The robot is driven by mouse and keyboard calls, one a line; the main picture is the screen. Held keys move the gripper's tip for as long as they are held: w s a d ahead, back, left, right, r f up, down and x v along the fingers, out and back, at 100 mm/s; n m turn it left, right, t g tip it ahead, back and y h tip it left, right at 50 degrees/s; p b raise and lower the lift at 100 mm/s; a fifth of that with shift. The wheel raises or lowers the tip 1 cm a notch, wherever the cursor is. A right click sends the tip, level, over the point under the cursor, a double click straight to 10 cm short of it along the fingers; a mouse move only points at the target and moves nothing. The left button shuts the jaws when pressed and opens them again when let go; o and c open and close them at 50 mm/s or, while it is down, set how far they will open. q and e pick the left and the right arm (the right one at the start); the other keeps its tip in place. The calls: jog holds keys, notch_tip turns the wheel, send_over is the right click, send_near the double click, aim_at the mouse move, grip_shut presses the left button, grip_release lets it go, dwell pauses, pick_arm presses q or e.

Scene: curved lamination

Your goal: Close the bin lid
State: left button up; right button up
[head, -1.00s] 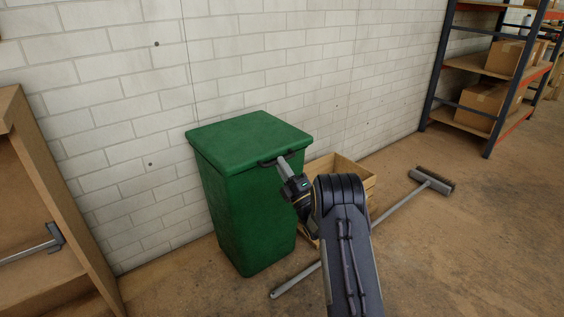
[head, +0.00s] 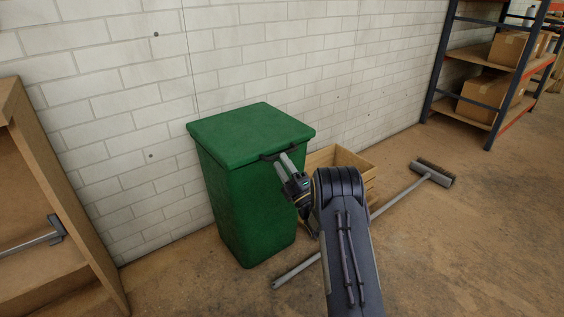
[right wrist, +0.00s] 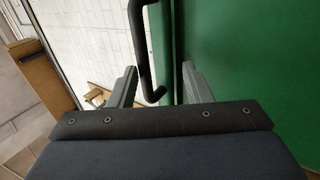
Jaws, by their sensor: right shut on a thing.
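The green bin (head: 245,210) stands against the wall with its green lid (head: 250,130) lying flat over its top, with no visible gap at the rim. A dark bar handle (head: 270,156) is at the lid's front right edge. My right gripper (head: 284,164) is at this handle and shut on it. In the right wrist view the handle (right wrist: 147,55) runs between the two grey fingers, beside the green bin side (right wrist: 250,60). The finger contact is hard to make out there. My left gripper is out of view.
A wooden crate (head: 358,162) stands right of the bin. A long-handled broom (head: 400,192) lies on the floor in front of it. A wooden shelf unit (head: 95,250) stands at the left, a rack with boxes (head: 490,90) at the back right. Floor at the right is clear.

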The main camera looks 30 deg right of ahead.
jog(key=p+v, duration=0.1)
jog(key=v, duration=0.5)
jog(key=shift+s+d+f, duration=0.2)
jog(key=shift+s+f, duration=0.05)
jog(key=shift+s, duration=0.05)
jog(key=shift+s, duration=0.1)
